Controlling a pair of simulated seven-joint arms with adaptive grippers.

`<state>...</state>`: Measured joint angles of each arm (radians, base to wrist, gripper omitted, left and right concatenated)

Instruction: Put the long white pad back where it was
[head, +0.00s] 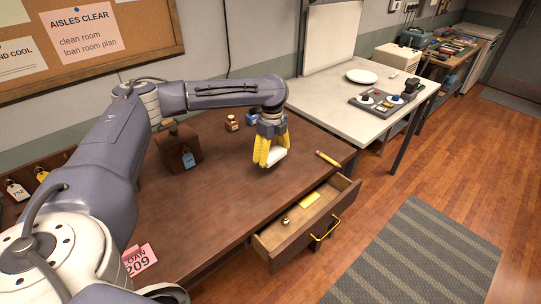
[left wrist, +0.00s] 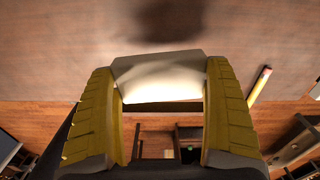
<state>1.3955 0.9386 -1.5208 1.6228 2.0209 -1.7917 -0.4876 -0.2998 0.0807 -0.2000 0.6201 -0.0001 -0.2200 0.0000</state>
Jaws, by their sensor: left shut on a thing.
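The long white pad (head: 277,155) is between the yellow fingers of my left gripper (head: 268,160), just over the brown desk (head: 235,195). In the left wrist view the pad (left wrist: 158,75) spans the gap between the two fingertips (left wrist: 160,92), and my left gripper is shut on it. A dark shadow lies on the desk beyond the pad. The head view does not clearly show whether the pad touches the desk. My right gripper is not in view.
The desk's drawer (head: 272,240) is open, with a brass item (head: 285,221) and a yellow piece (head: 312,198) inside. A yellow pencil (head: 328,159) lies near the desk edge. A wooden box (head: 178,150) and small bottle (head: 231,123) stand on the desk. The front middle is clear.

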